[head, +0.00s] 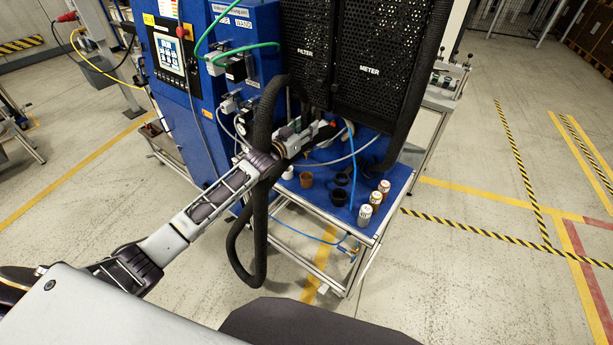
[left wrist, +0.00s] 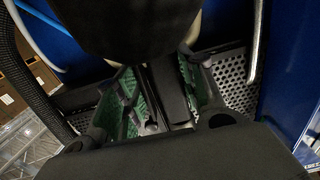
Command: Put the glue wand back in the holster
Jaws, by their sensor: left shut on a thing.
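My left gripper (head: 306,135) is at the front of the blue machine, below the black perforated panels. Its green-padded fingers show in the left wrist view (left wrist: 160,100), shut on a dark part between them, which I take for the glue wand (left wrist: 168,92). Most of the wand is hidden by the fingers, and its tip cannot be made out. A large dark rounded shape (left wrist: 125,25) covers the top middle of that view. A thick black hose (head: 262,120) hangs in a long loop across my left forearm. I cannot make out the holster. My right gripper is not in view.
The blue shelf (head: 335,212) below the gripper holds several small cups and cans, including a brown cup (head: 306,179) and a white-labelled can (head: 365,215). The METER panel (head: 370,70) stands close behind. Thin blue and clear tubes run nearby. Floor at right is clear.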

